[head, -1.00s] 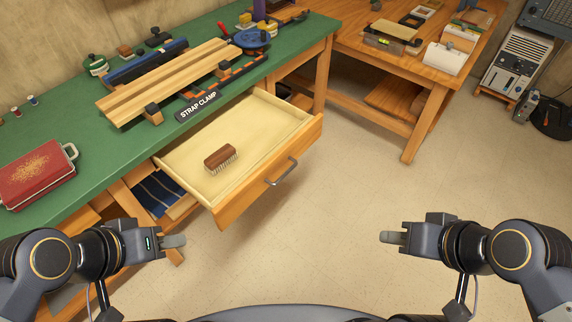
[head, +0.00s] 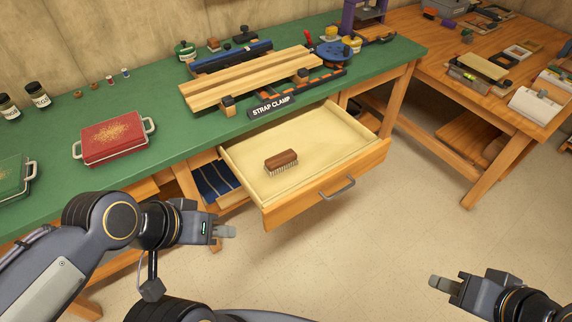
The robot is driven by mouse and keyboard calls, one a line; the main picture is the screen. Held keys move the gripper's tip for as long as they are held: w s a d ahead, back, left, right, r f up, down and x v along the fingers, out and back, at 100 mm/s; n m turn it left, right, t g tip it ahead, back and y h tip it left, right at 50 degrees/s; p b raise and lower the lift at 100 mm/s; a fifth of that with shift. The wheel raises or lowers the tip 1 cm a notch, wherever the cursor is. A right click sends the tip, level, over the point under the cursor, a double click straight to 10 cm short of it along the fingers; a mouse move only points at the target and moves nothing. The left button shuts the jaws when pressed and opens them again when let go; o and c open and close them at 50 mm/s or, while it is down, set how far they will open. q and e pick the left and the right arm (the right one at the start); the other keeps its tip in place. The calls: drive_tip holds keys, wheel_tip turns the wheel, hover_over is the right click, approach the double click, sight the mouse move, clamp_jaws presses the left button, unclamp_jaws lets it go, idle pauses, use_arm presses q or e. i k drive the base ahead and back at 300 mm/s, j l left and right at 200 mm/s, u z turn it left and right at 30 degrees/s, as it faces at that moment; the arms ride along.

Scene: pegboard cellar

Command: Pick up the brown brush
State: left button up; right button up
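The brown brush (head: 281,161) lies in the open drawer (head: 345,148) under the green workbench, toward the drawer's left side. Its brown back faces up and its pale bristles show along the near edge. My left gripper (head: 225,231) is in front of the drawer, below and left of the brush, apart from it. My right gripper (head: 440,284) is low at the right over the floor, far from the brush. Both grippers appear empty. I see their fingers nearly edge-on, so the gap between them cannot be made out.
A strap clamp with wooden boards (head: 250,78) lies on the green bench (head: 150,82) above the drawer. A red tin (head: 113,138) stands on the bench at left. The drawer handle (head: 337,188) juts out in front. Floor (head: 400,235) to the right is clear.

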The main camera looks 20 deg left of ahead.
sight(288, 158)
drive_tip(key=u, duration=2.05)
drive_tip(key=z, duration=1.45)
drive_tip(key=i+j+u, duration=0.3)
drive_tip(key=i+j, duration=0.4)
drive_tip(key=i, duration=0.15)
